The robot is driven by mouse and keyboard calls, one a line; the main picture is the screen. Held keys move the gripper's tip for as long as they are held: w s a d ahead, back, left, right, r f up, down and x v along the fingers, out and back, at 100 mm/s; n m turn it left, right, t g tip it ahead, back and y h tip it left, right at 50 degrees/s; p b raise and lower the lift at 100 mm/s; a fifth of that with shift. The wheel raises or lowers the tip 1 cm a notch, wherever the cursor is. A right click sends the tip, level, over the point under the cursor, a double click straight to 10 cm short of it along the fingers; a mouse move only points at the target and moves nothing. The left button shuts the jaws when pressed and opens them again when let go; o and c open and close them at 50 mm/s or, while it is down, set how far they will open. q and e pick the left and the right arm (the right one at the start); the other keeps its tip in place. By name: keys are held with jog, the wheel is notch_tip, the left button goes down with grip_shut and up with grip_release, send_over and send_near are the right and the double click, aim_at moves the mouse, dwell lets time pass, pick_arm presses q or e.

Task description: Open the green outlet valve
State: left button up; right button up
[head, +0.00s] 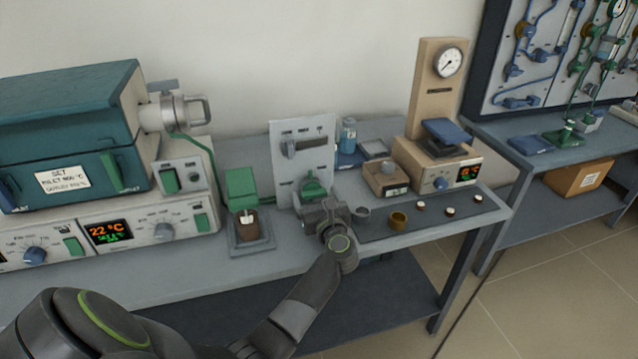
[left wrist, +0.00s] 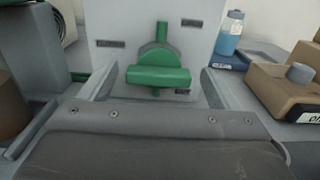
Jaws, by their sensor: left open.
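The green outlet valve (head: 313,186) is low on an upright pale panel (head: 290,130) on the bench. In the left wrist view the valve (left wrist: 158,76) shows a thick green crossbar handle lying level, with a round green hub and short stem above it. My left gripper (head: 320,205) is just in front of the panel and hides part of the valve in the head view. In the left wrist view its two fingers are apart, one on each side of the handle, with gaps at both ends. Whether they reach past the handle in depth is unclear. My right gripper is not in view.
A green-topped device (head: 241,186) with a brown cup stands left of the panel. The teal furnace (head: 75,140) is further left. Small crucibles (head: 398,220) and a beige balance-like instrument (head: 440,160) are on the right. A blue bottle (left wrist: 229,34) stands right of the panel.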

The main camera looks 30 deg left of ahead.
pick_arm(q)
jog(key=shift+w+a, duration=0.4)
jog(key=shift+a, duration=0.1)
jog(key=shift+r, duration=0.1)
jog(key=shift+c, duration=0.6)
jog(key=c, duration=0.9)
jog(key=shift+o, duration=0.2)
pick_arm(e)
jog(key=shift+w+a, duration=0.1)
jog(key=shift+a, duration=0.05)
